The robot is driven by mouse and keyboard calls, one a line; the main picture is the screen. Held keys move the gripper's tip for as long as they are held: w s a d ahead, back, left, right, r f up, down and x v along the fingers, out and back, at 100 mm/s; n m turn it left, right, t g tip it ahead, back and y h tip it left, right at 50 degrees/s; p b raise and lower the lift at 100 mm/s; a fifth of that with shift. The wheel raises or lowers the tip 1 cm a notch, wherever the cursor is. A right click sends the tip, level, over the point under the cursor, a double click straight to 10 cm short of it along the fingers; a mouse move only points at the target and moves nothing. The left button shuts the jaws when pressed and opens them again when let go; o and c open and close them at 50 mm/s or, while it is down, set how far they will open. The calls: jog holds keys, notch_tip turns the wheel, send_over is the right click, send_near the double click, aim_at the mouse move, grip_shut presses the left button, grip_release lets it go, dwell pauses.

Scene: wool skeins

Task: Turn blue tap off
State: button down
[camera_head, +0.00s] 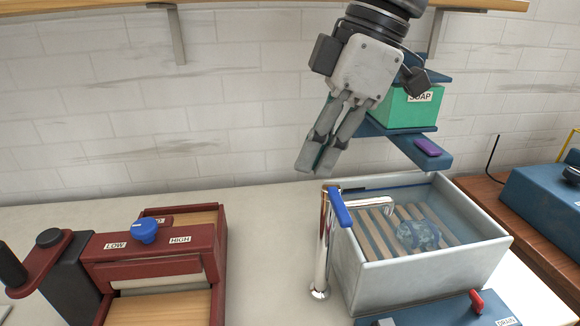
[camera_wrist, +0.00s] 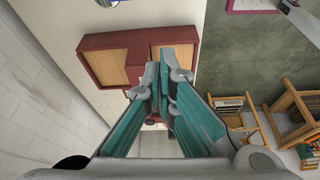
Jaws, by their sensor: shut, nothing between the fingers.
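The blue tap (camera_head: 339,207) is a blue lever handle on top of a chrome post (camera_head: 321,260), beside the left wall of the basin. A chrome spout (camera_head: 374,203) reaches right over the basin. My gripper (camera_head: 316,172) is shut and empty, above and slightly left of the blue handle, apart from it in the head view. In the wrist view my gripper (camera_wrist: 158,75) points past the tap, with its fingertips together. I cannot tell from the head view whether water is running.
The pale basin (camera_head: 432,273) holds a slatted rack and a blue-grey skein (camera_head: 418,235). A green soap box (camera_head: 405,107) stands on a blue stand behind. A red press (camera_head: 160,250) with a blue knob is at left. A red lever (camera_head: 477,301) is in front.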

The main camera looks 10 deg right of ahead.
jog(key=v, duration=0.2)
jog(key=shift+r, duration=0.25)
jog(key=s+d+f+m+t+h+p, duration=0.2)
jog(key=s+d+f+m, duration=0.1)
jog(key=s+m, duration=0.3)
jog(key=s+d+f+m+t+h+p, duration=0.1)
jog(key=s+d+f+m+p, duration=0.2)
jog(key=s+d+m, duration=0.3)
jog(key=f+m, duration=0.1)
jog(key=m, duration=0.4)
jog(key=shift+s+f+t+h, duration=0.3)
jog(key=shift+s+t+h, duration=0.1)
jog(key=shift+d, duration=0.1)
dwell(0.4)
